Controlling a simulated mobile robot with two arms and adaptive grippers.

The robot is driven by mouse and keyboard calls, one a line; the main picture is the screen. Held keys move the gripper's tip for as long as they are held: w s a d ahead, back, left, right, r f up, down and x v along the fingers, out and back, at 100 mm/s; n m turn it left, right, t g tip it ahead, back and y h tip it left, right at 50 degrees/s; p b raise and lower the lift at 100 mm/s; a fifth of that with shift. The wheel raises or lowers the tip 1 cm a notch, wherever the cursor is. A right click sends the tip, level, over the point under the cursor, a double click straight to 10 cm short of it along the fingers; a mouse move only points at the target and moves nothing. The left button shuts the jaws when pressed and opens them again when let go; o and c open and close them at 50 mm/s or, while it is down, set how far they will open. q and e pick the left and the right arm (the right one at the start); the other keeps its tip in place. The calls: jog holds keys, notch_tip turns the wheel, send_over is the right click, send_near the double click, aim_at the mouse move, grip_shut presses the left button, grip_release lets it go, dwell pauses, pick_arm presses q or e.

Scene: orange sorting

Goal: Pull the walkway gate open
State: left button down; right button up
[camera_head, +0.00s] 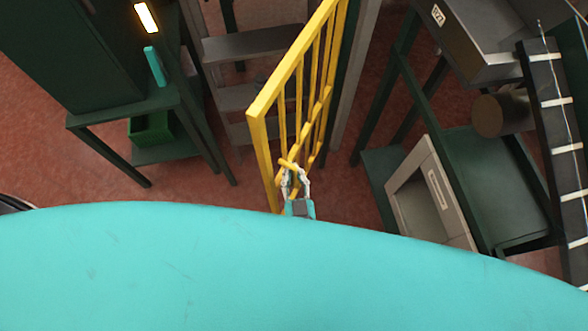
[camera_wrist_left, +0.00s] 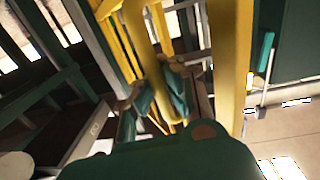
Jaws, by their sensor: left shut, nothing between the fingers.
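The yellow walkway gate (camera_head: 295,72) stands in the middle of the head view, seen at a steep angle, its near post (camera_head: 262,160) toward me. A short yellow handle bar (camera_head: 288,164) sticks out low by the near post. My left gripper (camera_head: 294,172) is at this handle, its fingers shut with nothing between them. Whether they touch the bar is hard to tell. In the left wrist view the gate's yellow post (camera_wrist_left: 230,60) rises just right of my left gripper (camera_wrist_left: 155,90), with yellow bars beyond. My right gripper is not in view.
Metal steps (camera_head: 250,46) lie behind the gate. A dark green table with a green crate (camera_head: 151,128) stands left. A green frame with a grey bin (camera_head: 432,195) and a conveyor (camera_head: 560,150) stand right. Red floor shows on both sides of the gate.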

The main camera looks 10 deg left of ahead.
pick_arm(q)
jog(key=c, duration=2)
grip_release()
jog(key=shift+s+f, duration=0.25)
jog(key=shift+s, duration=0.05)
jog(key=o, duration=0.7)
jog(key=shift+s+a+r, duration=0.1)
jog(key=shift+s+r, duration=0.1)
jog(key=shift+c, duration=0.2)
jog(key=shift+w, duration=0.25)
